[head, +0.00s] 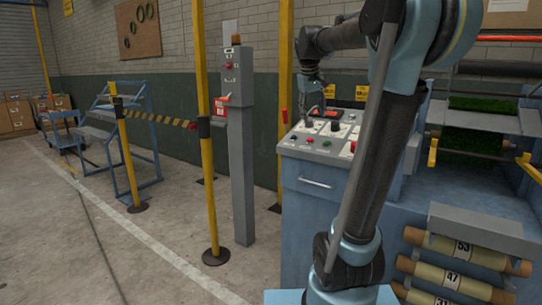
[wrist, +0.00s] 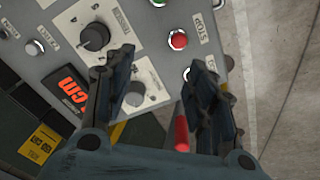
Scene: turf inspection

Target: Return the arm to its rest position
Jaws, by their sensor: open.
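My arm (head: 378,165) rises from the bottom of the head view, bends at the top, and reaches left and down to the control panel (head: 325,148). My gripper (head: 312,110) hangs over the panel, partly hard to make out at this size. In the wrist view my gripper (wrist: 162,65) has its two dark fingers apart, with nothing held between them. Below it the panel shows a black rotary knob (wrist: 95,37), a red button (wrist: 178,40) and an orange-lit display (wrist: 74,88). A red handle (wrist: 182,134) shows near the right finger; whether they touch cannot be told.
A grey post (head: 240,150) and a yellow pole (head: 206,140) stand left of the panel's blue cabinet (head: 310,215). Numbered rolls (head: 465,250) sit at the lower right. Green turf (head: 470,140) lies in the machine behind. Open floor (head: 70,240) is at left.

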